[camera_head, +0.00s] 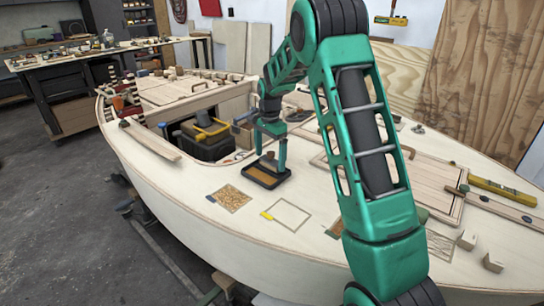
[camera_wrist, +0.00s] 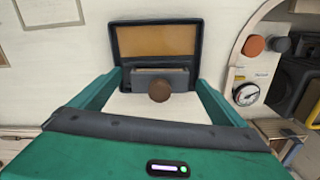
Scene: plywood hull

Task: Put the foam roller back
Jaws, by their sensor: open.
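A shallow dark tray (camera_head: 251,178) with an amber inside lies on the pale deck; it also shows at the top of the wrist view (camera_wrist: 116,44). A dark grey piece (camera_wrist: 143,77) with a round brown knob (camera_wrist: 159,91) sits at the tray's near edge in the wrist view. It may be the foam roller seen end-on; I cannot tell for sure. My gripper (camera_head: 270,150) is open and low over the tray, pointing down. In the wrist view its fingers (camera_wrist: 160,80) stand on either side of the grey piece, with a gap visible around the knob.
The cockpit opening holds a black box (camera_head: 205,148) with a yellow handle. A gauge (camera_wrist: 247,94) sits right of my gripper. Wooden blocks (camera_head: 467,239) lie right.

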